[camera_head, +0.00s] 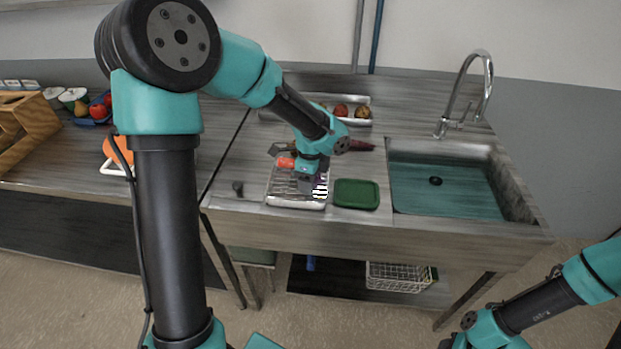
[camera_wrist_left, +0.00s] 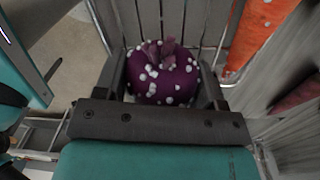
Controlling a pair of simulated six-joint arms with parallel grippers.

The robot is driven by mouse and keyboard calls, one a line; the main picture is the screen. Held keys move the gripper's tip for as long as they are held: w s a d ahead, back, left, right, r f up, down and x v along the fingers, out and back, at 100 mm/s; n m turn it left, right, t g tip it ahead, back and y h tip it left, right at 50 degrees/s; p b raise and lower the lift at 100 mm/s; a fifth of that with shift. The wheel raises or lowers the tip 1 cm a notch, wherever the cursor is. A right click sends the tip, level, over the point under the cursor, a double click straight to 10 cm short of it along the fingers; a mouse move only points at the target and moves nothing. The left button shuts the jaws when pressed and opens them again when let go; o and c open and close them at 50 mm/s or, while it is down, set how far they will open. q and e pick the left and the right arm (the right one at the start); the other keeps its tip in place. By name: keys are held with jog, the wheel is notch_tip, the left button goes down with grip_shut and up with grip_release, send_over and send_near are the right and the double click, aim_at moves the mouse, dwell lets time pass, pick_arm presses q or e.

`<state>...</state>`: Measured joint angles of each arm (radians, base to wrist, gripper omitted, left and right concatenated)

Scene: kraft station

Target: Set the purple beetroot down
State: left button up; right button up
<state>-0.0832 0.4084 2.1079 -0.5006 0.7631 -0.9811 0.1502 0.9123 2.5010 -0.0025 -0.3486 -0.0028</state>
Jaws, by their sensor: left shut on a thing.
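In the left wrist view the purple beetroot (camera_wrist_left: 163,78), covered in white dots, sits between the two fingers of my left gripper (camera_wrist_left: 163,88). The fingers are shut on its sides. Metal rack bars (camera_wrist_left: 160,18) show behind it. In the head view my left gripper (camera_head: 308,184) points down over the right part of a metal draining rack tray (camera_head: 296,204). The beetroot is mostly hidden there by the gripper. I cannot tell whether it touches the rack. Only part of my right arm shows at bottom right; its gripper is outside the picture.
An orange-red item (camera_head: 285,163) lies close beside the gripper. A dark red item (camera_head: 360,145) lies behind. A green board (camera_head: 356,194) is right of the tray, then the sink (camera_head: 440,185). A back tray (camera_head: 360,118) holds round produce. The counter left of the rack is mostly clear.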

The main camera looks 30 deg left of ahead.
pick_arm(q)
jog(key=o, duration=1)
jog(key=shift+c, duration=0.2)
jog(key=r, duration=1.2)
jog(key=shift+w+r, duration=0.1)
jog(key=shift+w, duration=0.15)
